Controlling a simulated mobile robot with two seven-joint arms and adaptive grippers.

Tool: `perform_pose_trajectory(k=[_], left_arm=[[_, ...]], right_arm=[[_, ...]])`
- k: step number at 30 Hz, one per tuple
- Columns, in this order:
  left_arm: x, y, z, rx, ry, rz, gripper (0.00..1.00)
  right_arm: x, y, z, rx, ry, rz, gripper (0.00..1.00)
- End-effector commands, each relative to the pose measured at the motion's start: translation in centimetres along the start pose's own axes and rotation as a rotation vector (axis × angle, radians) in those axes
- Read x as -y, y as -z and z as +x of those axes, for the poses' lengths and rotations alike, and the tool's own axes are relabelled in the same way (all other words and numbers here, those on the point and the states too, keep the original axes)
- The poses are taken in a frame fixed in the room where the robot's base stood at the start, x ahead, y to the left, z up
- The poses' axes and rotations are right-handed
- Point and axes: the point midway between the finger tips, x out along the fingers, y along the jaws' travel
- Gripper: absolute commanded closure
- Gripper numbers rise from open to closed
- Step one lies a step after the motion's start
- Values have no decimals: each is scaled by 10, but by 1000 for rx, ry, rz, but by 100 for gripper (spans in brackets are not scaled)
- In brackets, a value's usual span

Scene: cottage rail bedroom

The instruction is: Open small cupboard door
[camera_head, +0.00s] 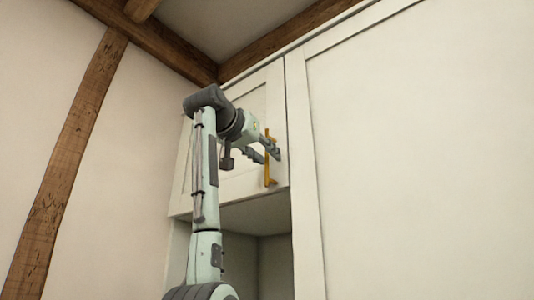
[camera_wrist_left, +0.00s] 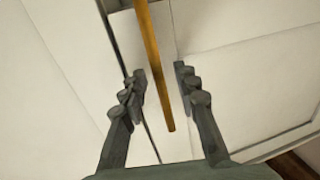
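The small cupboard door (camera_head: 240,183) is a pale framed panel high in the corner, and it looks shut. Its vertical brass bar handle (camera_head: 267,177) is near the door's right edge. My left gripper (camera_head: 269,149) is at the handle. In the left wrist view my left gripper (camera_wrist_left: 160,72) is open, with one dark finger on each side of the handle (camera_wrist_left: 152,50). Gaps show between the bar and both fingers, so it is not gripped. Part of the door is hidden behind my left arm. My right gripper is not in view.
An open niche (camera_head: 262,225) lies below the small door. A tall pale cupboard panel (camera_head: 420,150) stands directly to the right. A plain wall with a wooden beam (camera_head: 65,165) is at the left, and ceiling beams (camera_head: 160,38) run above.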

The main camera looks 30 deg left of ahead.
Motion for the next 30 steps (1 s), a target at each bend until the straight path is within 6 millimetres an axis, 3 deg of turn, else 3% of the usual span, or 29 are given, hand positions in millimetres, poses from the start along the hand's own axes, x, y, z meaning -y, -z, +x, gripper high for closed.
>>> perform_pose_trajectory(k=[11, 19, 30], left_arm=[[0, -1, 7, 1, 0, 0, 70], [0, -1, 7, 1, 0, 0, 100], [0, 0, 7, 0, 0, 0, 100]], right_arm=[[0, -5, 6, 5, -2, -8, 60], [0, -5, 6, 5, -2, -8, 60], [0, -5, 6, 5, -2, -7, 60]])
